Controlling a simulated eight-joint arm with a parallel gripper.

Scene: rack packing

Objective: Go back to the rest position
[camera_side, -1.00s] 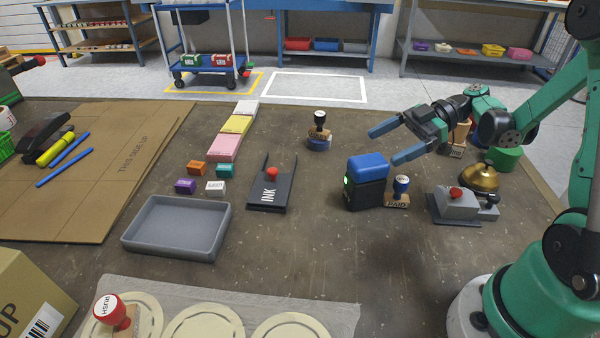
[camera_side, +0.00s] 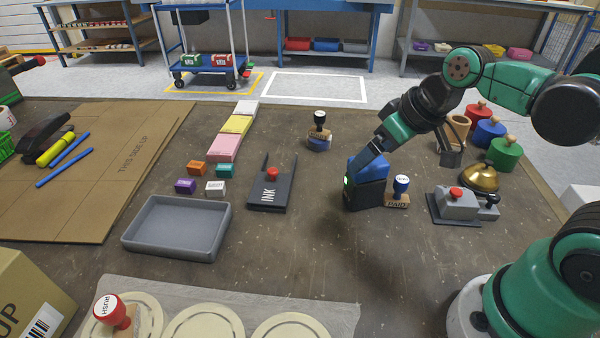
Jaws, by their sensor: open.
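My gripper (camera_side: 368,158) is open and points down to the left from my bent arm. It is seen nearly edge-on, so one finger hides most of the other. Its fingertips overlap the blue top of a black stamper (camera_side: 366,190) in this view. I cannot tell whether they touch it or are in front of or above it. The stamper stands upright on the table, with a small green light on its left side. No held object is visible at the fingers.
A PAID stamp (camera_side: 400,190) stands right of the stamper. A grey stapler-like block (camera_side: 457,205) and brass bell (camera_side: 480,177) are farther right, near several knobbed pots (camera_side: 505,153). A grey tray (camera_side: 178,228) and ink pad (camera_side: 270,192) lie left.

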